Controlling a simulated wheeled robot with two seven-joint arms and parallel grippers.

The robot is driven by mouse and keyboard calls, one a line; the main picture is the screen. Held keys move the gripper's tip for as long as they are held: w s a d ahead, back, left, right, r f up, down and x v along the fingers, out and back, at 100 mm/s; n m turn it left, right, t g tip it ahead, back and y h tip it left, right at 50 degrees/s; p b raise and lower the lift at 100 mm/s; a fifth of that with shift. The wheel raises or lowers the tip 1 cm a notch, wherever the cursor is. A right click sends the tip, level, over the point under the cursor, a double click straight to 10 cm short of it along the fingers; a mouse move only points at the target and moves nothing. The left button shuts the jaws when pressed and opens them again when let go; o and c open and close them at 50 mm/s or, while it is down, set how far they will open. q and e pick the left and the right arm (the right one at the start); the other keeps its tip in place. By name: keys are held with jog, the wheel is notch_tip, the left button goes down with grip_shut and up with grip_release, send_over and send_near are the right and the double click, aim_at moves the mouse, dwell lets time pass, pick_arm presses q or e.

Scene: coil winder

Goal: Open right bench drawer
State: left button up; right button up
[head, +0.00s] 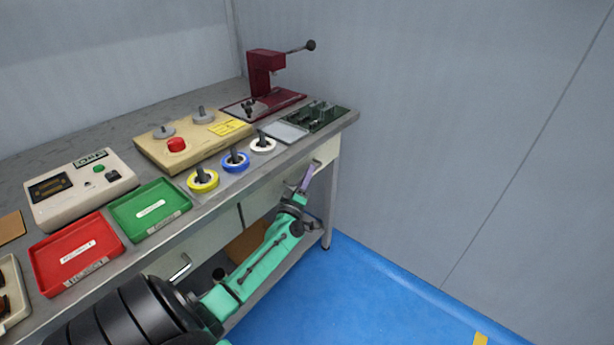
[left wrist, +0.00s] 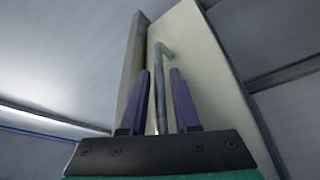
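The right bench drawer (head: 262,203) has a pale cream front under the bench top's right end. It looks flush with the bench. Its metal bar handle shows in the left wrist view (left wrist: 160,85), against the cream front (left wrist: 205,75). My left gripper (head: 308,178) reaches up to this handle, partly hiding it in the head view. In the left wrist view its two purple fingers (left wrist: 160,100) stand apart, one on each side of the handle, with visible gaps. My right gripper is not in view.
The left drawer's handle (head: 181,268) is below the green tray (head: 150,210). On the bench are a red tray (head: 77,252), coloured wire spools (head: 235,162) and a dark red press (head: 265,72). A wall stands right of the bench. The blue floor (head: 385,295) is clear.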

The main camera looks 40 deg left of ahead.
pick_arm(q)
grip_shut()
dwell(1.2)
